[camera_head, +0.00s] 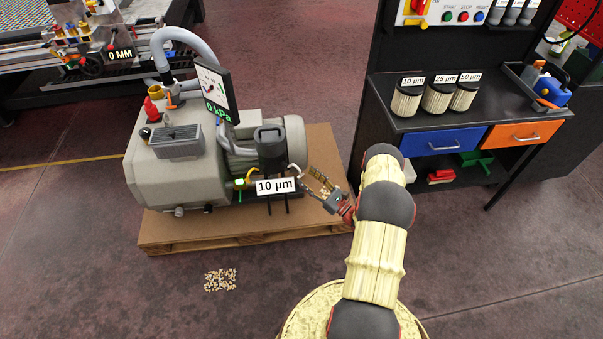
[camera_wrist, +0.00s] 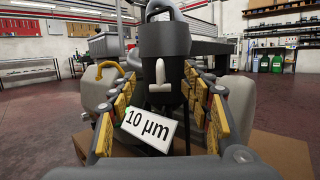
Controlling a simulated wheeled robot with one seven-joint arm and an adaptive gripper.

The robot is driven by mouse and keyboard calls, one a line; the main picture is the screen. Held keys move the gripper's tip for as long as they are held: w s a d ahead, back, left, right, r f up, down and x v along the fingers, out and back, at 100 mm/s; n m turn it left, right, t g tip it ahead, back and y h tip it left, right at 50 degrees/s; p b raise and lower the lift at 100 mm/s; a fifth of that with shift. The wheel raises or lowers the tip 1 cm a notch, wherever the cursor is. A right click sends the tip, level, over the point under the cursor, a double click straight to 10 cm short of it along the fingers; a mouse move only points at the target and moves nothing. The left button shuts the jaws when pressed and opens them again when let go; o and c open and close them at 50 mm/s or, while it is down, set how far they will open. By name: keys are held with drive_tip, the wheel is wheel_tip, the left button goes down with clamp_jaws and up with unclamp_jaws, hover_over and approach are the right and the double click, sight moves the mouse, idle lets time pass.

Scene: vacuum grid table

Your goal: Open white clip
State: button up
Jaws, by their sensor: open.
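The white clip (camera_wrist: 160,76) is a small pale L-shaped piece on the front of a dark cylindrical filter housing (camera_wrist: 166,45). In the head view the housing (camera_head: 270,148) stands at the right front of a grey vacuum pump (camera_head: 165,160), and a small pale piece shows at its right side. My gripper (camera_head: 316,181) is open and empty, just right of the housing. In the wrist view the yellow-padded fingers of my gripper (camera_wrist: 163,80) stand left and right of the clip, which appears centred between them. I cannot tell whether they touch anything.
The pump rests on a wooden pallet (camera_head: 190,231). A dark workbench (camera_head: 515,110) at right holds several labelled filters and two drawers. Small debris (camera_head: 220,280) lies on the floor. The floor left of the pallet is clear.

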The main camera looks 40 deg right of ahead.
drive_tip(key=v, duration=0.7)
drive_tip(key=shift+f, duration=0.1)
